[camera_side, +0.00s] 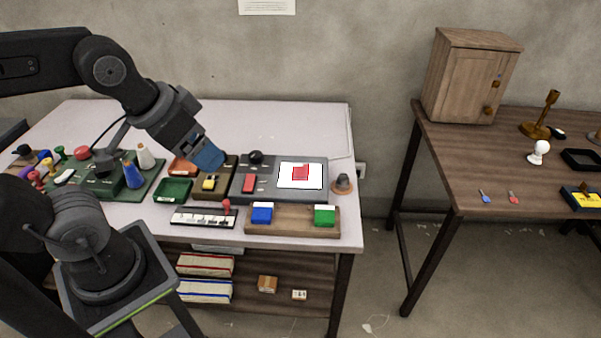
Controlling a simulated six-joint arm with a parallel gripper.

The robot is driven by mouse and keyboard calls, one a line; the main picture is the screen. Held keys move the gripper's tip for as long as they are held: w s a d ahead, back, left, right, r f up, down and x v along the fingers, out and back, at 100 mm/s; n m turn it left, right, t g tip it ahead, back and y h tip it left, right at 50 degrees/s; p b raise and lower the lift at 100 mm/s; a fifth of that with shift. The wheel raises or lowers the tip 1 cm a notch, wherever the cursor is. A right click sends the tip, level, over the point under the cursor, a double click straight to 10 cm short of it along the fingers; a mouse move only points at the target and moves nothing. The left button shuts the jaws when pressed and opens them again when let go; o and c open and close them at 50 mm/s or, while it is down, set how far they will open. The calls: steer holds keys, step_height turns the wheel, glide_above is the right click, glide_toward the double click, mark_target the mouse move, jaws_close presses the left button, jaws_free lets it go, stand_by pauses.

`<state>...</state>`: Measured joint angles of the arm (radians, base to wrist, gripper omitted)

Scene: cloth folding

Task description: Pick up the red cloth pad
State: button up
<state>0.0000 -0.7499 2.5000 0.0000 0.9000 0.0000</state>
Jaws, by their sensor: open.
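A small red pad (301,172) lies on a white square sheet (287,182) on the right part of the grey board (265,192). A second, narrow red piece (249,184) lies on the same board further left. The picture is too small to show which of them is cloth. My gripper (210,157), with blue at its end, is left of both red pieces, over the tray area. It is open and apart from them. Its fingertips are too small to make out clearly.
A black knob (255,157) stands at the board's back edge. A wooden tray (290,229) with blue and green blocks lies in front. Green (173,201) and red (184,166) trays sit near my gripper. The table's back is clear.

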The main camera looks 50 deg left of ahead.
steer(key=n+g, duration=0.6)
steer(key=n, duration=0.3)
glide_above(301, 170)
step_height(301, 170, down, 15)
step_height(301, 170, down, 14)
steer(key=shift+f, duration=0.2)
steer(key=shift+c, duration=0.5)
steer(key=c, duration=0.9)
